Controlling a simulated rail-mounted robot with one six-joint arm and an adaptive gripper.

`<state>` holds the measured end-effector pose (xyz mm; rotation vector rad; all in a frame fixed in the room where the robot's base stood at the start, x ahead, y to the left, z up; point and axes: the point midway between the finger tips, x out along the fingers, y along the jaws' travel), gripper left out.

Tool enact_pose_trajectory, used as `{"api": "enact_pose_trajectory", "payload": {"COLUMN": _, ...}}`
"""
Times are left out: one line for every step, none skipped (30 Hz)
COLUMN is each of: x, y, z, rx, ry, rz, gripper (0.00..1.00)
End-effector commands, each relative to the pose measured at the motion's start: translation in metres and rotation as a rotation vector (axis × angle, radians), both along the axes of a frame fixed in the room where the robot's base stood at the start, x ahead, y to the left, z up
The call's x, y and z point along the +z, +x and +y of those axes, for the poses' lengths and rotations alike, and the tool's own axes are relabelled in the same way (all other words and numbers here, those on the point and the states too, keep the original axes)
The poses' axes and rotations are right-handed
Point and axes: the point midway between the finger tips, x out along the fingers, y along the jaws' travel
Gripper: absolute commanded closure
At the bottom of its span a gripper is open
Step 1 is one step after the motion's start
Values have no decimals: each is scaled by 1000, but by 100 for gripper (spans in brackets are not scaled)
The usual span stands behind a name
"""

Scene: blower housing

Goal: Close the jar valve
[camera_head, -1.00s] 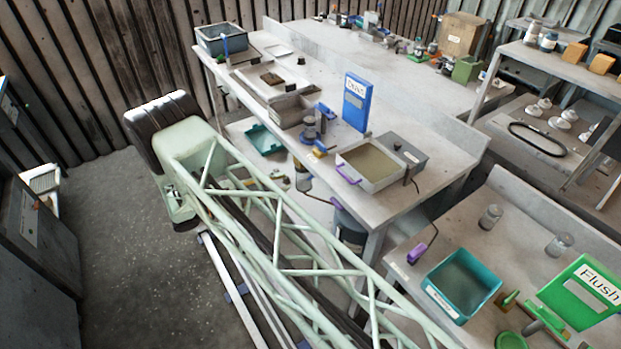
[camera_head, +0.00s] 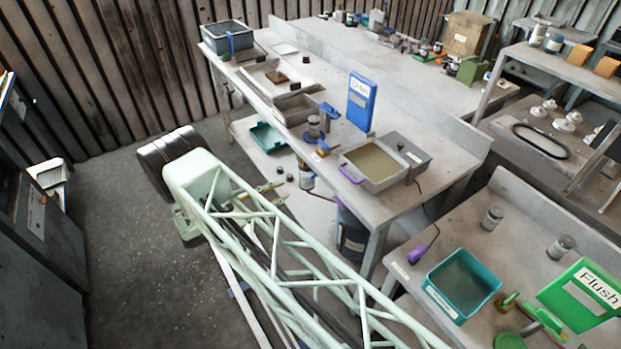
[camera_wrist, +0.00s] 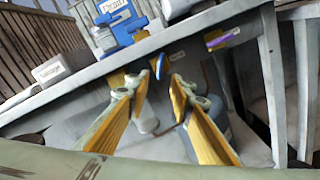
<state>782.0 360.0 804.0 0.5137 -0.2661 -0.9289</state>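In the wrist view, a blue oval part (camera_wrist: 159,66), which looks like a valve handle, hangs at the bench's front edge beside a yellow piece. My gripper (camera_wrist: 154,79) has its two yellow fingers apart, with the blue part beyond and between their tips; I see no contact. A grey jar-like cylinder (camera_wrist: 146,118) shows below, between the fingers. In the head view, a jar with a dark top (camera_head: 306,178) stands below the bench edge, under a blue and yellow fitting (camera_head: 322,149). Which way the valve is turned I cannot tell.
The bench edge (camera_wrist: 195,32) runs close above the fingers. A blue labelled box (camera_head: 361,100), a tray with a purple handle (camera_head: 375,165) and a teal bin (camera_head: 268,138) are nearby. A dark drum (camera_head: 352,237) stands under the bench. Floor at left is clear.

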Motion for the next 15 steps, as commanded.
{"api": "enact_pose_trajectory", "payload": {"x": 0, "y": 1, "z": -1, "rx": -1, "ry": 0, "rz": 0, "gripper": 79}}
{"api": "enact_pose_trajectory", "payload": {"x": 0, "y": 1, "z": -2, "rx": -1, "ry": 0, "rz": 0, "gripper": 79}}
{"api": "enact_pose_trajectory", "payload": {"x": 0, "y": 2, "z": -3, "rx": -1, "ry": 0, "rz": 0, "gripper": 79}}
{"api": "enact_pose_trajectory", "payload": {"x": 0, "y": 3, "z": -4, "rx": -1, "ry": 0, "rz": 0, "gripper": 79}}
{"api": "enact_pose_trajectory", "payload": {"x": 0, "y": 4, "z": -6, "rx": -1, "ry": 0, "rz": 0, "gripper": 79}}
{"api": "enact_pose_trajectory", "payload": {"x": 0, "y": 5, "z": -8, "rx": -1, "ry": 0, "rz": 0, "gripper": 79}}
{"api": "enact_pose_trajectory", "payload": {"x": 0, "y": 6, "z": -9, "rx": -2, "ry": 1, "rz": 1, "gripper": 79}}
{"api": "enact_pose_trajectory", "payload": {"x": 0, "y": 8, "z": -11, "rx": -2, "ry": 1, "rz": 1, "gripper": 79}}
{"api": "enact_pose_trajectory", "payload": {"x": 0, "y": 10, "z": -14, "rx": -2, "ry": 1, "rz": 1, "gripper": 79}}
{"api": "enact_pose_trajectory", "payload": {"x": 0, "y": 11, "z": -17, "rx": -2, "ry": 1, "rz": 1, "gripper": 79}}
{"api": "enact_pose_trajectory", "payload": {"x": 0, "y": 13, "z": -19, "rx": -2, "ry": 1, "rz": 1, "gripper": 79}}
{"api": "enact_pose_trajectory", "payload": {"x": 0, "y": 16, "z": -23, "rx": -2, "ry": 1, "rz": 1, "gripper": 79}}
{"api": "enact_pose_trajectory", "payload": {"x": 0, "y": 18, "z": -26, "rx": -2, "ry": 1, "rz": 1, "gripper": 79}}
{"api": "enact_pose_trajectory", "payload": {"x": 0, "y": 20, "z": -29, "rx": -2, "ry": 1, "rz": 1, "gripper": 79}}
{"api": "enact_pose_trajectory", "payload": {"x": 0, "y": 23, "z": -33, "rx": -2, "ry": 0, "rz": 0, "gripper": 79}}
